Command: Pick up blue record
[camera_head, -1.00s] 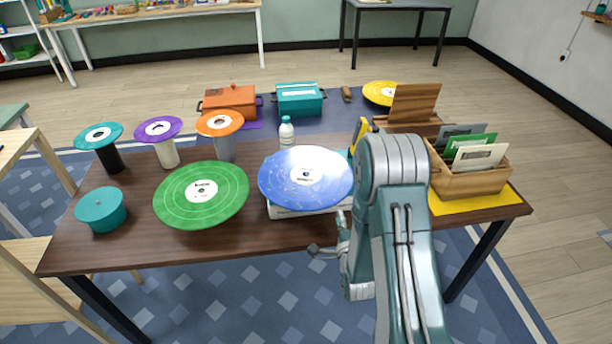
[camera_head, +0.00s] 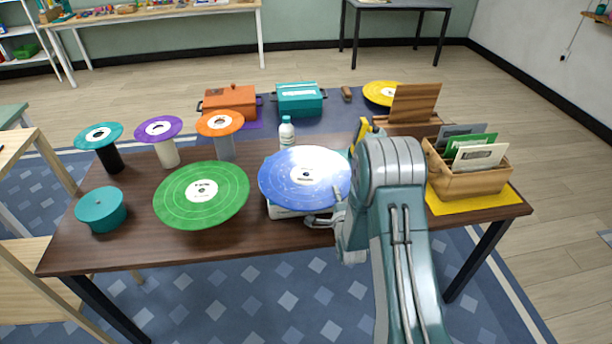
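The blue record (camera_head: 300,181) has a white label and lies flat on top of a white box-like thing (camera_head: 283,212) at the middle front of the table. The record overhangs this support. My gripper (camera_head: 325,208) is at the record's front right edge. One finger shows against the record's right rim and the other shows lower, by the support. The fingers look apart, with nothing clearly held between them. Whether either finger touches the record cannot be told. My arm hides the area right of the record.
A green record (camera_head: 201,194) lies just left of the blue one. Teal, purple and orange records (camera_head: 220,124) sit on posts behind. A bottle (camera_head: 287,133) stands behind the blue record. A wooden crate (camera_head: 468,182) with sleeves is at right. The table's front edge is close.

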